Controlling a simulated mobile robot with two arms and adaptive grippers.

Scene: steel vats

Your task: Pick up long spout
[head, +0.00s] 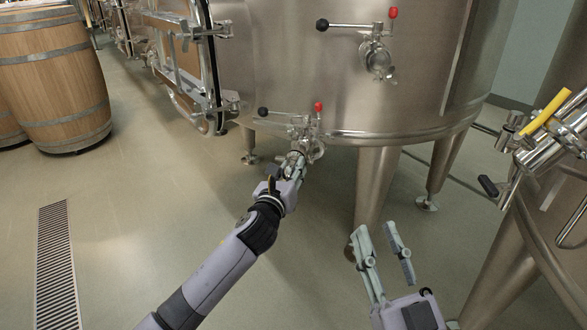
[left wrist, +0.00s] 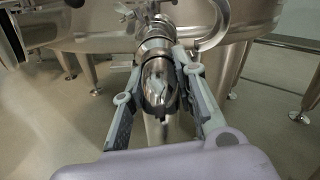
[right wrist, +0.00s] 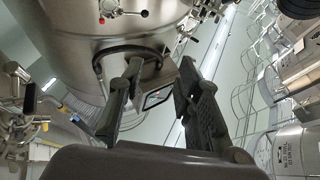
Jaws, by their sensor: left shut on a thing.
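The long spout (left wrist: 160,82) is a shiny steel tube, seen in the left wrist view between the fingers of my left gripper (left wrist: 162,92). Its far end meets the clamp and valve fitting at the low edge of the steel vat (head: 340,75). In the head view my left gripper (head: 290,170) is at the low valve (head: 306,140) and mostly covers the spout. It is shut on the spout. My right gripper (head: 386,258) is open and empty, low in front of the vat. Its spread fingers also show in the right wrist view (right wrist: 160,92).
A second valve (head: 376,55) with a red knob sits higher on the vat. Vat legs (head: 375,190) stand behind my right gripper. Pipes with a yellow handle (head: 546,112) are at the right. Wooden barrels (head: 55,85) stand at the left. The floor at left is clear around a drain grate (head: 57,265).

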